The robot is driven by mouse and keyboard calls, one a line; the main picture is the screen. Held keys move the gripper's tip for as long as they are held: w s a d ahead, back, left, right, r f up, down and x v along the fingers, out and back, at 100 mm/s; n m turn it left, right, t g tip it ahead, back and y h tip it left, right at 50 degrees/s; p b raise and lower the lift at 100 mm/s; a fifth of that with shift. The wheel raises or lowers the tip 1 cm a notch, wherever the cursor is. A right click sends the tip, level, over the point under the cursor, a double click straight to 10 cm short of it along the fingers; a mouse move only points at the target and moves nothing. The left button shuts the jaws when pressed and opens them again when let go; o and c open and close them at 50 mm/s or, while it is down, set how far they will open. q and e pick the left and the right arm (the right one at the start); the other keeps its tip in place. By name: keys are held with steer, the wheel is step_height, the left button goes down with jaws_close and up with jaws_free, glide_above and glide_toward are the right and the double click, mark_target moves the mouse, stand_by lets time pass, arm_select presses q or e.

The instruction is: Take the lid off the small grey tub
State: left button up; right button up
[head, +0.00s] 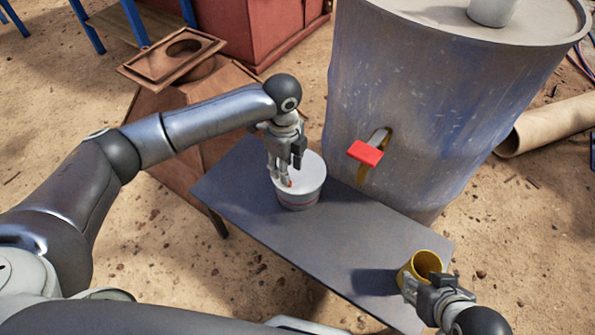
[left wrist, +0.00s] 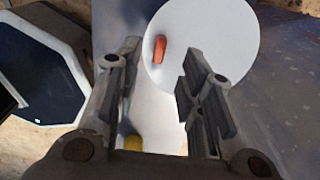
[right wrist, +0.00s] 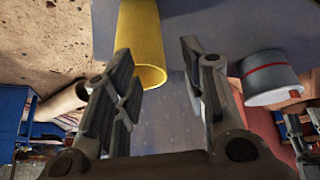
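The small grey tub (head: 300,199) stands upright on the dark grey table, with a red band around its side. Its round white lid (head: 313,172) is on top and has a small orange-red knob (left wrist: 160,49). My left gripper (head: 281,176) is over the lid, fingers pointing down. In the left wrist view (left wrist: 155,75) its fingers are open, with the knob beyond the tips, nearer the left finger; contact cannot be told. My right gripper (head: 419,285) is open beside a yellow cup (head: 427,264). The tub also shows in the right wrist view (right wrist: 268,76).
The narrow table (head: 335,245) holds the tub and the cup, with bare surface between them. A large blue-grey barrel (head: 440,100) with a red-handled tap (head: 365,153) stands close behind. A brown wooden box (head: 165,135) is at the left. A cardboard tube (head: 550,122) lies at the right.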

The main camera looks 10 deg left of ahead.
arm_select(q)
step_height(320, 180, down, 5)
steer(key=shift+f+b, duration=0.1)
steer(key=shift+b, duration=1)
arm_select(e)
steer(key=w+a+r+t+y, duration=0.1)
steer(key=w+a+r+t, duration=0.2)
steer(key=w+r+t, duration=0.3)
steer(key=w, duration=0.3)
steer(key=shift+a+r+y, duration=0.2)
steer(key=shift+r+y, duration=0.1)
steer(key=shift+r, duration=0.05)
arm_select(q)
jaws_close()
